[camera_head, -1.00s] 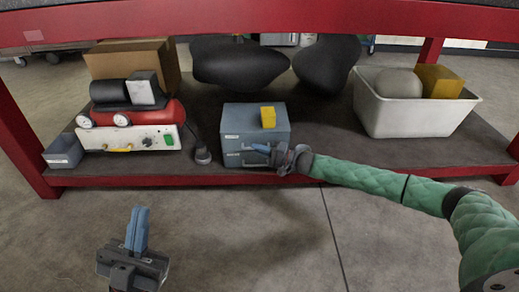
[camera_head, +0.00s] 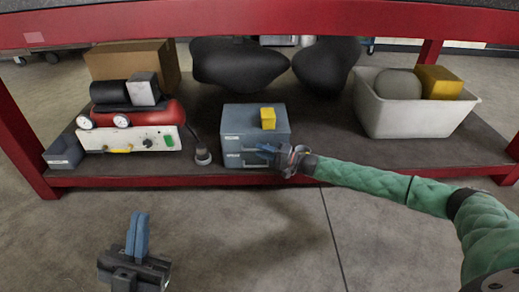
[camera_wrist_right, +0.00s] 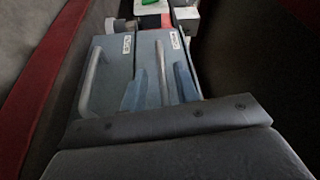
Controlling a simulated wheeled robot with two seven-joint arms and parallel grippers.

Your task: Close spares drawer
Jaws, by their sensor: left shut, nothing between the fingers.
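A grey-blue drawer cabinet (camera_head: 232,127) stands on the shelf under the red bench, with two labelled drawer fronts. The labels are too small to read. Both fronts look about flush in the head view. In the right wrist view the two fronts lie side by side, the lower one (camera_wrist_right: 108,78) at left and the upper one (camera_wrist_right: 150,50) at right, each with a bar handle. My right gripper (camera_head: 266,151) is at the cabinet's front. Its blue fingers are apart, one on each side of the upper handle (camera_wrist_right: 160,72). My left gripper (camera_head: 138,234) is shut and empty above the floor.
A yellow block (camera_head: 268,118) sits on the cabinet. A red compressor (camera_head: 150,112), a cardboard box (camera_head: 165,62) and a small grey bin (camera_head: 64,154) are at left. A white tub (camera_head: 400,118) is at right. The red shelf edge (camera_head: 200,181) runs in front.

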